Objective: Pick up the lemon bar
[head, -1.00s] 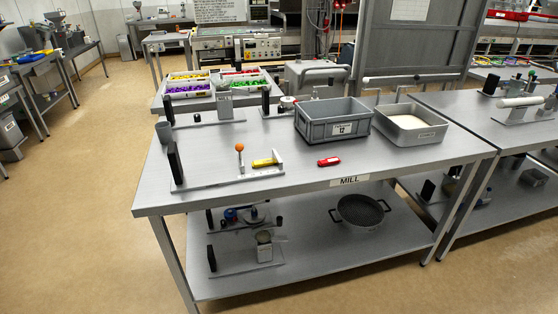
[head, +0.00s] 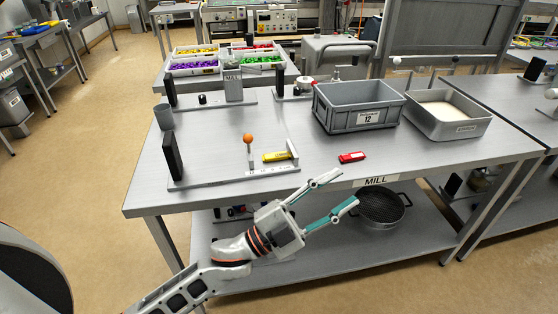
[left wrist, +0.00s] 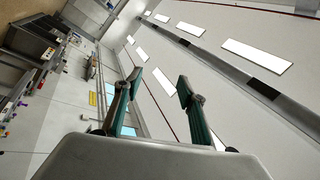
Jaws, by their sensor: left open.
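The lemon bar (head: 277,156) is a small yellow bar with dark markings. My right gripper is not in view.
A red bar (head: 352,157) lies on the table right of the fixture. A grey crate (head: 360,108) and a metal pan (head: 447,112) stand behind it. A black upright plate (head: 173,157) is at the fixture's left end. The tabletop's front right is clear.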

